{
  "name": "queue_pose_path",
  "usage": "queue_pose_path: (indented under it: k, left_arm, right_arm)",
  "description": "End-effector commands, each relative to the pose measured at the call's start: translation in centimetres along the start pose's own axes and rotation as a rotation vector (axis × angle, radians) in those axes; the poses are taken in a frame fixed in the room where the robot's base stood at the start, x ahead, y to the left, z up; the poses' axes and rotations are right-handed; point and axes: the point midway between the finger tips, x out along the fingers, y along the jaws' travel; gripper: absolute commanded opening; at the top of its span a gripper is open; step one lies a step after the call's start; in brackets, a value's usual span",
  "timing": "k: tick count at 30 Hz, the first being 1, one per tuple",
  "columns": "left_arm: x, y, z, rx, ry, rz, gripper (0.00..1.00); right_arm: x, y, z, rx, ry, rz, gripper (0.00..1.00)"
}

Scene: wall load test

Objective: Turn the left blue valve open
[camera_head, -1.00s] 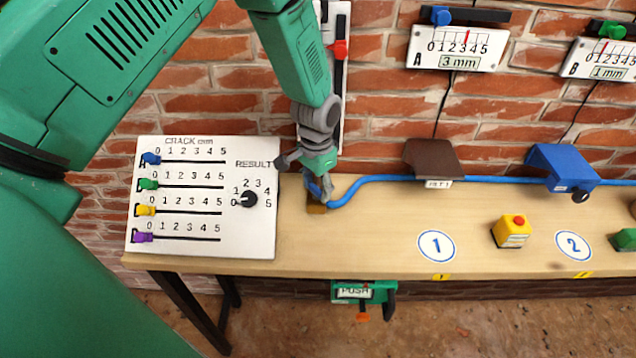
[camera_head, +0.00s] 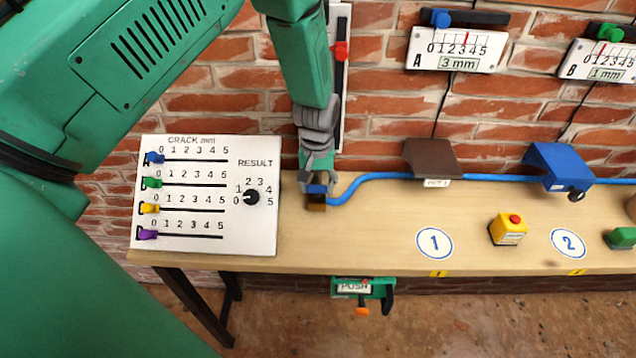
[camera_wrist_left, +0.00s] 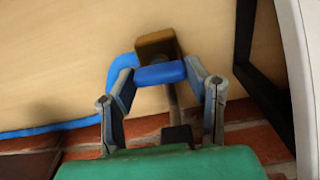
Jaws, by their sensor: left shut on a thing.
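The left blue valve (camera_head: 316,189) is a small blue handle on a brown block (camera_head: 316,206) at the left part of the bench, where a blue hose begins. In the left wrist view the blue handle (camera_wrist_left: 160,73) lies crosswise between the two fingers, with the brown block (camera_wrist_left: 156,43) just beyond it. My left gripper (camera_head: 317,184) points down at the valve, and it also shows in the left wrist view (camera_wrist_left: 161,80), its fingers closed on the handle's two ends. My right gripper is in neither view.
A white crack panel (camera_head: 210,225) with coloured sliders and a dial stands close left of the valve. A blue hose (camera_head: 375,177) runs right along the bench (camera_head: 380,240). A brown cover (camera_head: 432,157), a blue cover (camera_head: 558,166) and a yellow button box (camera_head: 508,230) stand farther right.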

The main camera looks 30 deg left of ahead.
Motion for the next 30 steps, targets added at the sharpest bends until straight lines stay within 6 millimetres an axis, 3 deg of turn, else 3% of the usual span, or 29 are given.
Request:
queue_pose_path:
  k: [20,21,22,30]
  left_arm:
    - [0.04,0.06,0.00,-0.058,0.000,0.001,0.14]
    - [0.04,0.06,0.00,-0.057,0.000,0.001,0.57]
    - [0.04,0.06,0.00,-0.057,-0.001,0.001,0.64]
    - [0.02,0.04,0.01,-0.056,-0.001,0.001,0.64]
  right_arm:
    - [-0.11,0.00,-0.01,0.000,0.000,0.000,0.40]
    - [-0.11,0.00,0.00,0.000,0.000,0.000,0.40]
    - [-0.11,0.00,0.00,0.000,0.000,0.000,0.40]
    - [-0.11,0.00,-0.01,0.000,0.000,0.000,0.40]
